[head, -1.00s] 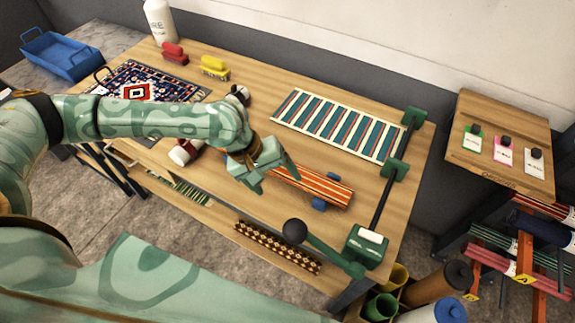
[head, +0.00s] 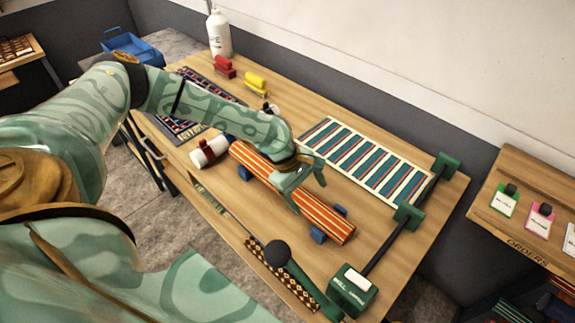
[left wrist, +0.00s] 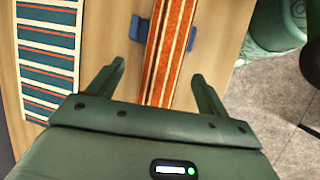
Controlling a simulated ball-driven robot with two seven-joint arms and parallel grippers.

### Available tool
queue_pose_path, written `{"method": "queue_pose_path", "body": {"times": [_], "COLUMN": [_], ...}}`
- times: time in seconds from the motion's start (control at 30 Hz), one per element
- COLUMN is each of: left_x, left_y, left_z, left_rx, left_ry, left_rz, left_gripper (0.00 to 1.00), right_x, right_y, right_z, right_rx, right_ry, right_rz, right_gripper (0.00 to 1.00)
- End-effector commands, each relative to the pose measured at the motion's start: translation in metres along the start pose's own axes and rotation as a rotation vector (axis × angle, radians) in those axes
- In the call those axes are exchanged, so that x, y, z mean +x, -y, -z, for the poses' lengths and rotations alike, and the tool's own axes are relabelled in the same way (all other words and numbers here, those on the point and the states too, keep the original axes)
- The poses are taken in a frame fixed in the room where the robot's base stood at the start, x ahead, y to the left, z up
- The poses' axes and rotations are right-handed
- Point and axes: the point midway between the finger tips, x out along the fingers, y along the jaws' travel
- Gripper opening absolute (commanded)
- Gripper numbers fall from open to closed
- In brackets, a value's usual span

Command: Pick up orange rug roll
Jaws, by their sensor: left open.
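The orange rug roll (head: 322,217) has cream and dark stripes and lies on the wooden table (head: 385,195), with blue supports (head: 318,236) showing at its sides. My left gripper (head: 309,196) is over the middle of the roll and hides part of it. In the left wrist view, the left gripper (left wrist: 166,78) is open, with one finger on each side of the roll (left wrist: 170,50). The fingers stand apart from the roll. I cannot tell how far above the table the fingertips are. My right gripper is not in view.
A striped teal and white rug (head: 365,160) lies flat behind the roll. A green measuring fixture (head: 352,290) with a dark bar stands at the right. A white roll with a red band (head: 209,151) lies to the left. Red (head: 224,66) and yellow (head: 256,82) brushes stand farther back.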

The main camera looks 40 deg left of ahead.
Motion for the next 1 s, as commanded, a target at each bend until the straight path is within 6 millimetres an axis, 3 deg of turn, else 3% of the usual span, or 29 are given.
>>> {"method": "queue_pose_path", "body": {"times": [0.4,0.67,0.77,0.9,1.0], "left_x": [0.054,0.056,0.056,0.056,0.056], "left_y": [0.005,0.004,0.004,0.004,0.003], "left_z": [-0.003,-0.004,-0.004,-0.004,-0.004], "left_rx": [0.002,0.001,0.002,0.002,0.003], "left_ry": [0.000,0.000,0.000,0.000,0.000], "left_rz": [0.002,0.000,0.000,0.000,-0.002], "left_gripper": [0.79,0.79,0.56,0.17,0.14], "right_x": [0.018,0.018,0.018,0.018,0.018], "right_y": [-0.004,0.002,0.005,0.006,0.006], "right_z": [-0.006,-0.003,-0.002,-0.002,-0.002], "right_rx": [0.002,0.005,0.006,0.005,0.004], "right_ry": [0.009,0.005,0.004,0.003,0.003], "right_rz": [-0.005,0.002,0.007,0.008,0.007], "right_gripper": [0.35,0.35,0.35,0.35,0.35]}}
